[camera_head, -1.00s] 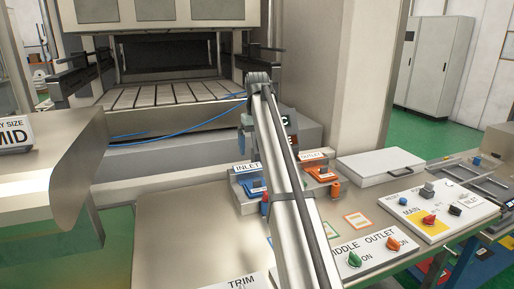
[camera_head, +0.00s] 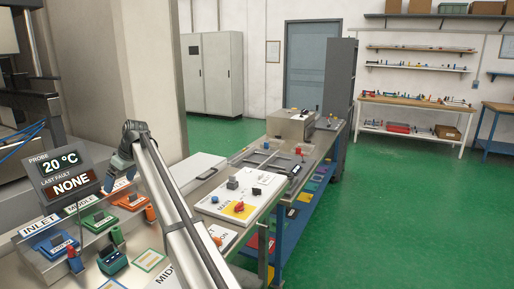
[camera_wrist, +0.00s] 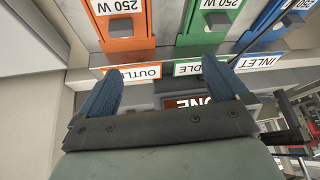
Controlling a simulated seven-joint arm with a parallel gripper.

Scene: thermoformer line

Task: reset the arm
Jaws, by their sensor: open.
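My gripper (camera_head: 112,178) hangs from my arm above the control panel, close to the right side of the readout box. In the wrist view my gripper (camera_wrist: 162,72) shows two blue fingers spread apart with nothing between them. The fingers point toward the orange OUTLET unit (camera_wrist: 125,22) and the green MIDDLE unit (camera_wrist: 207,22). Whether they touch the panel I cannot tell. The readout box (camera_head: 64,172) shows 20 °C and last fault NONE. My arm hides part of the panel in the head view.
The blue INLET unit (camera_head: 52,243) stands at the left of the panel. A white box (camera_head: 198,170) and a switch board (camera_head: 243,194) lie to the right of my arm. A grey cabinet (camera_head: 212,75) stands behind. The green floor (camera_head: 400,200) at right is clear.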

